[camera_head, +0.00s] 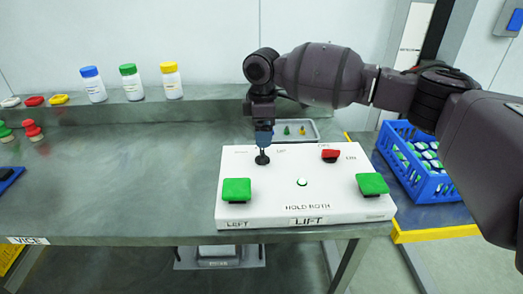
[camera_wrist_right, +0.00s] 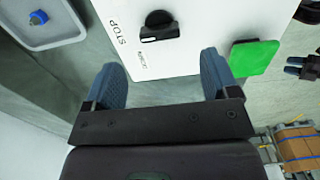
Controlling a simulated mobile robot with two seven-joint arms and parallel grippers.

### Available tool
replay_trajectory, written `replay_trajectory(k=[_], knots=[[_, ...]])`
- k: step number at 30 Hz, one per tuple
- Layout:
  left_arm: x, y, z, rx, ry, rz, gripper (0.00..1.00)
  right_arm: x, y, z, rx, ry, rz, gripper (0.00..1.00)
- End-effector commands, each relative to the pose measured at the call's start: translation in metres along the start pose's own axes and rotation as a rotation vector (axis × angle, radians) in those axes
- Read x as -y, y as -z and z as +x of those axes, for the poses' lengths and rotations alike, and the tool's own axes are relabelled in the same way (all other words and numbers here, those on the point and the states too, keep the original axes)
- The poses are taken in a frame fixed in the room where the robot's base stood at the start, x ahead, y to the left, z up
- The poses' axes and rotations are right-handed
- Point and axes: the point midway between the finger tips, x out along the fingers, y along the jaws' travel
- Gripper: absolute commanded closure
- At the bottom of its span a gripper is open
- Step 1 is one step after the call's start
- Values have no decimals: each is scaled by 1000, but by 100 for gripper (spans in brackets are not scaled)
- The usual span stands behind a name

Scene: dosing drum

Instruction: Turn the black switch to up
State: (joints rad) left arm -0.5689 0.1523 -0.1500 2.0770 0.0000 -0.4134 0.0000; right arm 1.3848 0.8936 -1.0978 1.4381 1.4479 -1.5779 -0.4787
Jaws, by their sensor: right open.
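The black switch (camera_head: 262,159) stands on top of the white control box (camera_head: 284,210), near its back left, with a small UP label to its right. My right gripper (camera_head: 264,138) points down just above it in the head view. In the right wrist view, the right gripper (camera_wrist_right: 161,64) is open, its blue fingers wide apart. The black switch (camera_wrist_right: 158,24) lies beyond the fingertips, beside the word STOP, and I see no contact. My left gripper does not show in the head view.
The box also carries a red switch (camera_head: 330,155), a left green button (camera_head: 236,190), a right green button (camera_head: 372,184) and a small white button (camera_head: 302,182). A grey tray (camera_head: 300,128) is behind it. A blue crate (camera_head: 420,165) stands right.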

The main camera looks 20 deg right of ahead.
Motion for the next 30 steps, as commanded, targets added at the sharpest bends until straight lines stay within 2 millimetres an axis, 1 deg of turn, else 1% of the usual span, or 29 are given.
replay_trajectory(k=[1, 3, 6, 10, 16, 25, 30], knots=[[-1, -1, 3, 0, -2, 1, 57, 0, 0, 13, 2, 4, 0, 19], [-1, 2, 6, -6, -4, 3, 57, 0, 0, 25, 2, 4, 1, 19], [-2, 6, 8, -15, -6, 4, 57, 0, 0, 40, 0, 4, 2, 19], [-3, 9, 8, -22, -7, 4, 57, 0, 0, 55, 0, 3, 2, 19], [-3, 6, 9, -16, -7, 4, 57, 0, 0, 65, -2, 0, 2, 19], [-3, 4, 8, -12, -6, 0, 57, 0, 0, 66, -2, -1, 2, 19], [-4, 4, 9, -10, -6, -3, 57, 0, 0, 66, -2, -1, 2, 45]])
